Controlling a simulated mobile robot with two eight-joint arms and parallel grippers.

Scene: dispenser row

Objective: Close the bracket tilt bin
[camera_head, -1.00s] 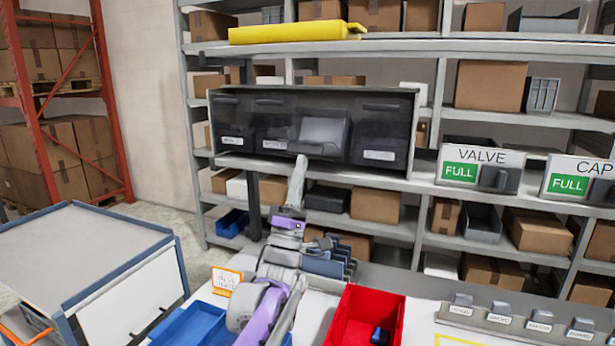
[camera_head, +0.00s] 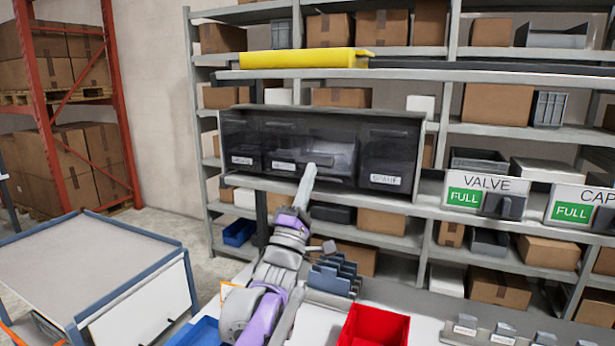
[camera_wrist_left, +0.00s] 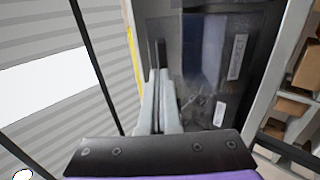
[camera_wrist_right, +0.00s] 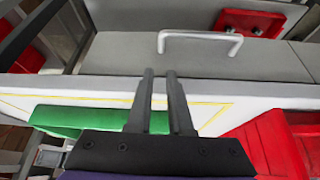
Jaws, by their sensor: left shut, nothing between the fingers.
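The row of dark tilt bins (camera_head: 258,148) stands on the shelf in the head view. The third bin from the left (camera_head: 332,152) has its front tilted out a little; its label is hidden behind my gripper, so I cannot read whether it is the bracket bin. My left gripper (camera_head: 311,169) is shut and empty, with its tips at this bin's front. In the left wrist view its fingers (camera_wrist_left: 158,55) overlap the dark bin fronts (camera_wrist_left: 200,50); contact is unclear. My right gripper (camera_wrist_right: 160,73) is open, empty, above the work table, outside the head view.
A yellow tray (camera_head: 300,59) lies on the shelf above the bins. VALVE (camera_head: 484,192) and CAP (camera_head: 582,205) signs stand at right. A red bin (camera_head: 373,326) and a blue rack (camera_head: 334,276) are on the table. A wheeled cart (camera_head: 90,258) stands at left.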

